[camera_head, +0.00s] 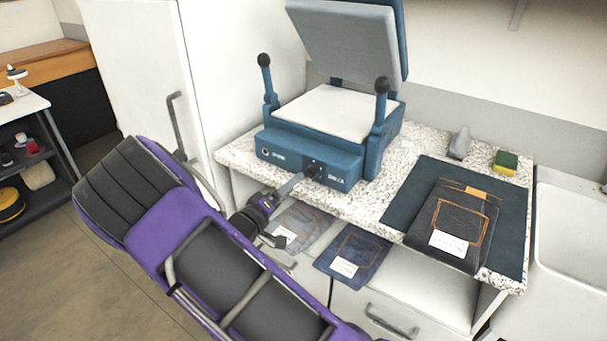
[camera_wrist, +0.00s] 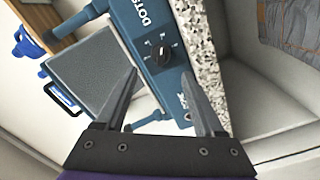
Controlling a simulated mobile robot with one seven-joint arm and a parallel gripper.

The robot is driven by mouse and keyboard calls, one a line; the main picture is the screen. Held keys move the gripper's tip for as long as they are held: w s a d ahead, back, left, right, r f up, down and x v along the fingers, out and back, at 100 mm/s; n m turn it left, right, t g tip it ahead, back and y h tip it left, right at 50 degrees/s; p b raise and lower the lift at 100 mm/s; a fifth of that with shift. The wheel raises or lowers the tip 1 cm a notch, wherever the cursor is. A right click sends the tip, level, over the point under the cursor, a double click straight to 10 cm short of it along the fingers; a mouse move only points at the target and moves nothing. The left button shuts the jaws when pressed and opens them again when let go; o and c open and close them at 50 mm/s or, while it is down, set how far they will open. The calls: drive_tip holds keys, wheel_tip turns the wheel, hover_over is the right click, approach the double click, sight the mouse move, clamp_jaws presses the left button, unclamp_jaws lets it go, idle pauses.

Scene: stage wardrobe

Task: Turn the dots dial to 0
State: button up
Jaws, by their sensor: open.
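The blue heat press (camera_head: 310,150) stands on the speckled counter with its grey lid raised. On its front panel is a black round dial (camera_wrist: 163,57) with small white marks around it, too small to read. The word DOTS shows above it in the wrist view. The dial is partly hidden behind my gripper in the head view (camera_head: 313,168). My gripper (camera_wrist: 160,78) is open and empty. Its fingertips are on either side of the dial's line in the wrist picture; I cannot tell whether they touch it.
The speckled counter edge (camera_wrist: 207,60) runs close beside the panel. Dark folded jeans (camera_head: 462,218) lie on a dark mat (camera_head: 410,200) at the right. Denim pieces (camera_head: 355,255) hang or lie below the counter edge. A sponge (camera_head: 506,161) lies behind.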

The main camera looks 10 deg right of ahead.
sight(310, 173)
drive_tip(key=x, duration=0.6)
drive_tip(key=shift+w+d, duration=0.15)
drive_tip(key=shift+w, duration=0.05)
clamp_jaws()
